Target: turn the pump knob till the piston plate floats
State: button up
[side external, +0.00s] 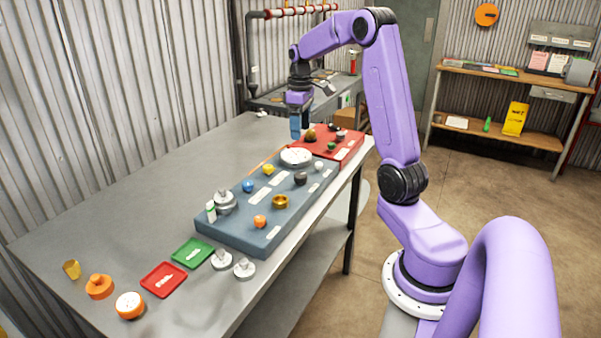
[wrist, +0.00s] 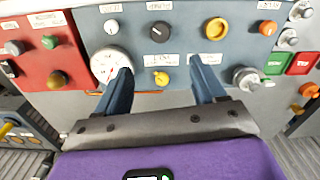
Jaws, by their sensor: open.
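A blue-grey panel (side external: 230,228) on the bench carries several knobs, and I cannot read which is the pump knob. A yellow knob (wrist: 162,78) shows between my fingers in the wrist view; a black knob (wrist: 160,33) lies beyond it. The panel also has a blue knob (side external: 248,186), an orange knob (side external: 260,221) and a brass ring (wrist: 215,28). A white round dial (wrist: 110,65) is left of my fingers. A silver stepped piece (side external: 225,201) sits at the panel's edge; I cannot tell whether it is the piston plate. My gripper (side external: 300,127) is open and empty, above the panel's far end.
A red panel (side external: 345,150) with its own knobs adjoins the far end. Green (side external: 193,252) and red (side external: 163,279) trays, silver pieces (side external: 244,268) and orange pieces (side external: 130,305) lie at the near end. The bench's left side (side external: 120,200) is largely clear.

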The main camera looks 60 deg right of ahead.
aim_at(301, 174)
notch_tip(301, 174, down, 15)
jog(key=shift+f, duration=0.2)
dwell(0.3)
jog(key=c, duration=1.1)
jog(key=shift+o, duration=0.2)
